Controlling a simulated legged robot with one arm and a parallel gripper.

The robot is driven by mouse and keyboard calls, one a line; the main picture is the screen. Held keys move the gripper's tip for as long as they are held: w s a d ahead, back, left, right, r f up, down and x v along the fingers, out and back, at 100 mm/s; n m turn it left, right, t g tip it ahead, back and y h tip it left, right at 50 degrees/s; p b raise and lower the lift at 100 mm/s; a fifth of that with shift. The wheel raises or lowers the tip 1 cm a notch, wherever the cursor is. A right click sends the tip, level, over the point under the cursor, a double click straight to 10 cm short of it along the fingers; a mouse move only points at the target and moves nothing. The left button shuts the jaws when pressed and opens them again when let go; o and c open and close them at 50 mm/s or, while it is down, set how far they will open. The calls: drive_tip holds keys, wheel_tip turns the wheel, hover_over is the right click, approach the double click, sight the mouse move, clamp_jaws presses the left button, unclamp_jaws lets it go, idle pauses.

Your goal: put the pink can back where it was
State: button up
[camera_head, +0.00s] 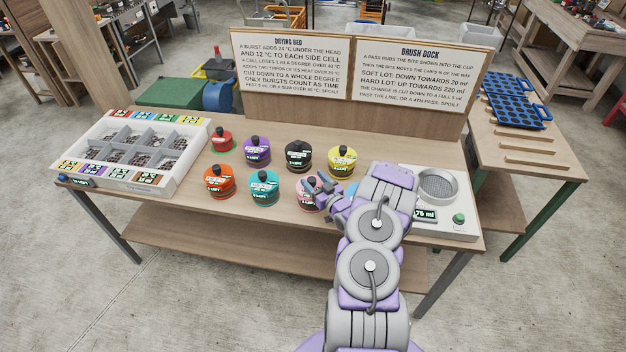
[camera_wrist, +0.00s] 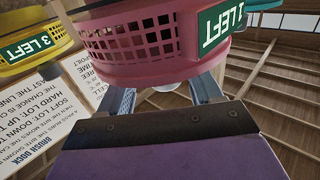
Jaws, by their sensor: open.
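The pink can (camera_head: 307,194) stands upright in the front row on the table, between the teal can (camera_head: 264,188) and a blue can that is mostly hidden behind my arm. In the wrist view the pink can (camera_wrist: 140,38) fills the upper middle, with a perforated side and a green "1 LEFT" label. My gripper (camera_head: 322,192) is open at the pink can's right side. In the wrist view its two fingers (camera_wrist: 163,95) point towards the can, spread apart. I cannot tell whether they touch it.
Yellow (camera_head: 341,161), black (camera_head: 298,156), purple (camera_head: 256,151), red (camera_head: 221,139) and orange (camera_head: 219,182) cans stand nearby. A white compartment tray (camera_head: 188,155) is at left. A white dock (camera_head: 452,226) with a round cup is at right. Sign boards (camera_head: 400,116) rise behind.

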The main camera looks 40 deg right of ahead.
drive_tip(key=s+a+p, duration=0.1)
drive_tip(key=s+a, duration=0.1)
drive_tip(key=s, duration=0.8)
drive_tip(key=w+a+r+n+g+y, duration=0.1)
drive_tip(key=w+a+r+n+g, duration=0.25)
drive_tip(key=w+r+g, duration=0.3)
drive_tip(key=s+a+r+g+h, duration=0.1)
drive_tip(key=s+a+r+g, duration=0.35)
drive_tip(key=a+r, duration=0.5)
drive_tip(key=s+a+r+g, duration=0.3)
drive_tip(key=s+a, duration=0.4)
drive_tip(key=s, duration=0.4)
drive_tip(key=s+a+r+m+g+y, duration=0.1)
drive_tip(key=s+a+r+g, duration=0.2)
drive_tip(key=s+a+r, duration=0.3)
drive_tip(key=s+a+r+m+g, duration=0.1)
drive_tip(key=s+a+r+g, duration=0.1)
drive_tip(key=s+a+r, duration=0.3)
drive_tip(key=s+a, duration=0.4)
drive_tip(key=s, duration=0.7)
drive_tip(key=shift+s+g+y, duration=0.3)
drive_tip(key=shift+g, duration=0.1)
drive_tip(key=shift+a+m, duration=0.1)
drive_tip(key=shift+m, duration=0.15)
wheel_tip(320, 180, down, 4)
drive_tip(key=b, duration=0.3)
drive_tip(key=shift+b, duration=0.4)
